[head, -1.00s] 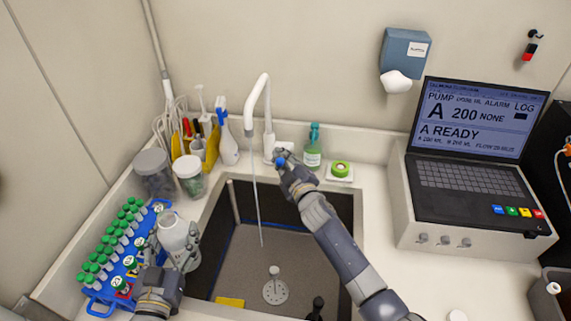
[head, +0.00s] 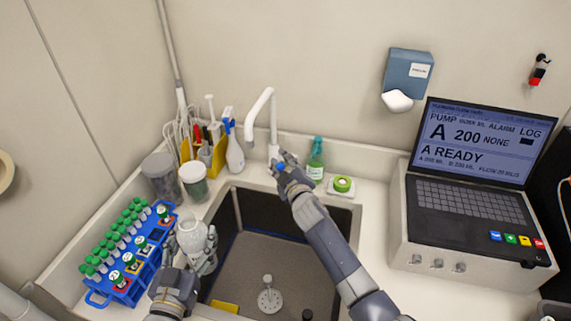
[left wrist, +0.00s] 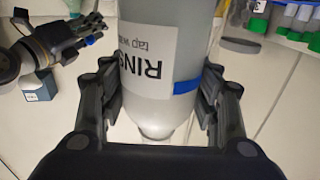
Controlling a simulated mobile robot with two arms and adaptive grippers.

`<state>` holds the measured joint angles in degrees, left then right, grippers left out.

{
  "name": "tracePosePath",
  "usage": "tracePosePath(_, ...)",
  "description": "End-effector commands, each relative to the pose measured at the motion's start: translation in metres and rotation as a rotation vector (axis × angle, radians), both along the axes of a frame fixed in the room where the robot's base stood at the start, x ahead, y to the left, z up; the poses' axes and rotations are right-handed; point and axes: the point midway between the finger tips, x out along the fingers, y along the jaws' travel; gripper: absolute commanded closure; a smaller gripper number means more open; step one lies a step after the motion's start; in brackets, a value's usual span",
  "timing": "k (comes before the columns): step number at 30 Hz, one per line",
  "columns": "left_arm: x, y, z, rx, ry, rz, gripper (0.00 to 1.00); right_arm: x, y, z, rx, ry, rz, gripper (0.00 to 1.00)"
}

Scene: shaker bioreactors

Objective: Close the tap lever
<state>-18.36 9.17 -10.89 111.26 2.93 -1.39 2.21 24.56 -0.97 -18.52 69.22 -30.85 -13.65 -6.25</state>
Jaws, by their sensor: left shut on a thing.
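The white tap (head: 273,120) stands behind the sink, its spout bent over the basin. No water stream shows under the spout. My right gripper (head: 284,165) is at the tap's base, with a small blue part among its fingers. The fingers hide the lever, so I cannot tell its position or whether they touch it. My left gripper (head: 197,262) is shut on a whitish bottle (head: 192,236) left of the sink. In the left wrist view the bottle (left wrist: 165,100) stands between the fingers, with a label reading "RINS… tap wa…" and a blue band.
A blue rack (head: 130,290) of green-capped tubes stands left of the held bottle. Two jars (head: 194,183) and a yellow tool holder (head: 215,158) are behind it. A laptop-like console (head: 470,190) is further right.

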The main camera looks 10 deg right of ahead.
Motion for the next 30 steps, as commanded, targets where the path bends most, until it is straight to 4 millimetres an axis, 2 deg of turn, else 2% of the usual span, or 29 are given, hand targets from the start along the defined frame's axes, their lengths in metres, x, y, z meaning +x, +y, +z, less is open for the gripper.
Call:
tracePosePath(14, 0.000, 0.000, 0.002, -0.001, -0.005, 0.000, 0.70, -0.006, -0.005, -0.001, -0.004, 0.003, -0.004, 0.69)
tracePosePath(20, 0.000, 0.000, 0.002, -0.001, -0.005, 0.000, 0.70, -0.028, -0.007, 0.002, -0.004, 0.003, -0.003, 0.69)
tracePosePath(30, 0.000, 0.000, 0.002, -0.001, -0.005, 0.000, 0.70, -0.076, -0.014, 0.009, -0.003, 0.002, -0.002, 0.69)
